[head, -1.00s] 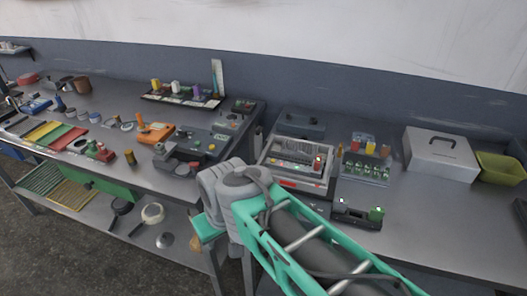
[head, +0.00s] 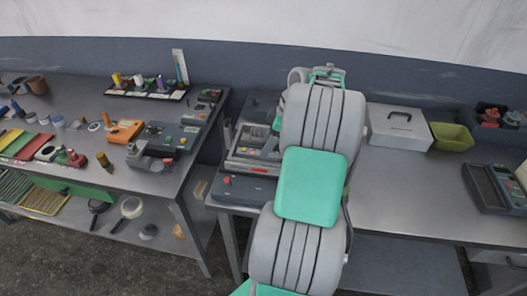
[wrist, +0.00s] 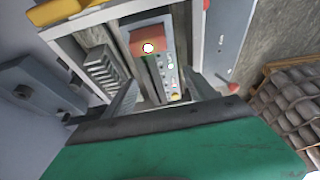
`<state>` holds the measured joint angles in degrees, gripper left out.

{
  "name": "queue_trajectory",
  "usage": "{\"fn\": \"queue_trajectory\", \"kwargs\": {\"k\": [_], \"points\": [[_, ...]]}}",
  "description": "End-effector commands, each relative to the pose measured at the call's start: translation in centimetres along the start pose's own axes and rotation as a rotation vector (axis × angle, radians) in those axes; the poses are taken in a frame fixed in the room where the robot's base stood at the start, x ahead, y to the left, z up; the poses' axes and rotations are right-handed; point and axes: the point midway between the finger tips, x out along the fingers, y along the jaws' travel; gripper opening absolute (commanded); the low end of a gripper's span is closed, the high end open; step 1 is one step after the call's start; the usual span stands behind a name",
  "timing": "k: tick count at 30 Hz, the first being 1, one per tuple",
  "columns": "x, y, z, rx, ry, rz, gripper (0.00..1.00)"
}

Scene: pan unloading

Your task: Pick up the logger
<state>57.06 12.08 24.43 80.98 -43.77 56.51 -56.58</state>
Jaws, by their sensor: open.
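In the wrist view, a narrow grey device with a red end, a round white knob and small buttons (wrist: 165,62), which looks like the logger, lies inside a light-rimmed tray (wrist: 197,42). My gripper (wrist: 163,95) is open, its two fingers reaching toward the device's near part, one on each side. The fingers look empty, and I cannot tell whether they touch it. In the head view, the tray (head: 236,161) shows on the right bench, partly hidden by my arm. My arm also hides the device and fingertips there.
A ribbed grey block (wrist: 100,70) lies beside the device in the tray. On the right bench stand a white lidded box (head: 399,128), a yellow-green bin (head: 452,136) and a grey instrument (head: 490,187). Bare bench (head: 405,190) lies right of my arm. The left bench is crowded.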

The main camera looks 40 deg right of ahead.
Motion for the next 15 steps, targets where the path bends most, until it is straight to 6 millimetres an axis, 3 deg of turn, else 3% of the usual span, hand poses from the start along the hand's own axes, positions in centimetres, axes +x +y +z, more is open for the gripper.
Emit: {"fn": "queue_trajectory", "kwargs": {"k": [6, 12, 15], "points": [[2.9, -0.1, 0.0, 0.001, 0.0, -0.002, 0.65], [3.0, 0.0, 0.0, 0.002, -0.001, 0.0, 0.65], [3.0, 0.0, 0.0, 0.002, -0.001, 0.0, 0.56]]}}
